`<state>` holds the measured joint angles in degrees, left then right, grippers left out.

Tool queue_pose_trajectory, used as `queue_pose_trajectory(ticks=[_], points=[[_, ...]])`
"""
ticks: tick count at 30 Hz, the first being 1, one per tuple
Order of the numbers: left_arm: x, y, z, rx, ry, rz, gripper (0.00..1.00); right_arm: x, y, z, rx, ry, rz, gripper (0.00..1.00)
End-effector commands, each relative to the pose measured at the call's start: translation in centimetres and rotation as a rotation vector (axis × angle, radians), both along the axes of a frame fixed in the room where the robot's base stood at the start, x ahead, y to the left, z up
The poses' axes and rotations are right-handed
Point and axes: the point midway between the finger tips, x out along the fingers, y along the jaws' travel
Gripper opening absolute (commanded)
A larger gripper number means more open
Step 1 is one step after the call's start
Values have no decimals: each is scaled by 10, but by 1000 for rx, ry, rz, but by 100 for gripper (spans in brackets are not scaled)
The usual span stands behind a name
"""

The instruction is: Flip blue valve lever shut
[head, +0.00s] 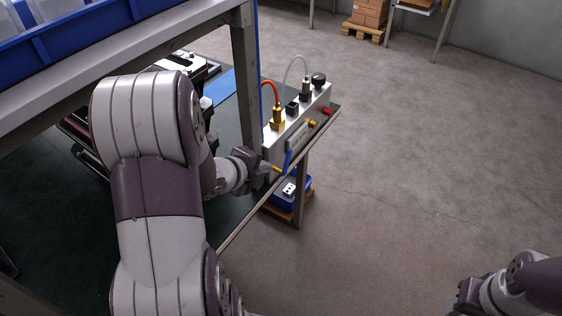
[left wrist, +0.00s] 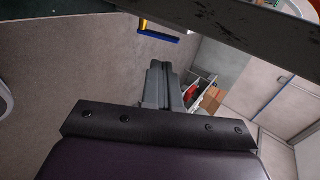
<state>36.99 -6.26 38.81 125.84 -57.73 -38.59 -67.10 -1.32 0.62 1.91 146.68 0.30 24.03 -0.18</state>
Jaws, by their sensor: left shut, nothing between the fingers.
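The blue valve lever (head: 288,160) hangs down, slightly tilted, from the front of a white valve block (head: 306,118) on the dark bench. It seems to be the blue bar seen at the top of the left wrist view (left wrist: 160,36). My left gripper (head: 269,170) is just left of the lever, near the block's near end. Its fingers are together and empty, and they also show in the left wrist view (left wrist: 160,82). I cannot tell whether they touch the lever. My right gripper (head: 462,300) is partly in view at the lower right; its fingers are not clear.
A shelf post (head: 246,75) stands close to the block. A blue crate (head: 292,190) sits below. The floor to the right is clear.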

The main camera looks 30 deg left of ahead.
Motion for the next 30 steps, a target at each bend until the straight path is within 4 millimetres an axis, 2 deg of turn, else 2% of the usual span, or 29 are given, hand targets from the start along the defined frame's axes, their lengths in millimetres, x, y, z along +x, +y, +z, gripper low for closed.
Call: queue_pose_trajectory(ticks=[1,8,15,20,28,30], points=[[8,-2,-11,-2,2,-3,0,0,0,-6,0,0,0,43],[48,-5,-39,-2,2,-3,0,0,0,-13,0,0,0,43],[79,-7,-50,-1,0,-2,0,0,0,-12,0,0,0,43],[86,-7,-53,-2,0,1,0,0,0,-12,0,0,0,43],[86,-7,-53,-2,0,1,0,0,0,-12,0,0,0,43],[88,-7,-49,0,12,0,0,0,0,-5,0,0,0,43]])
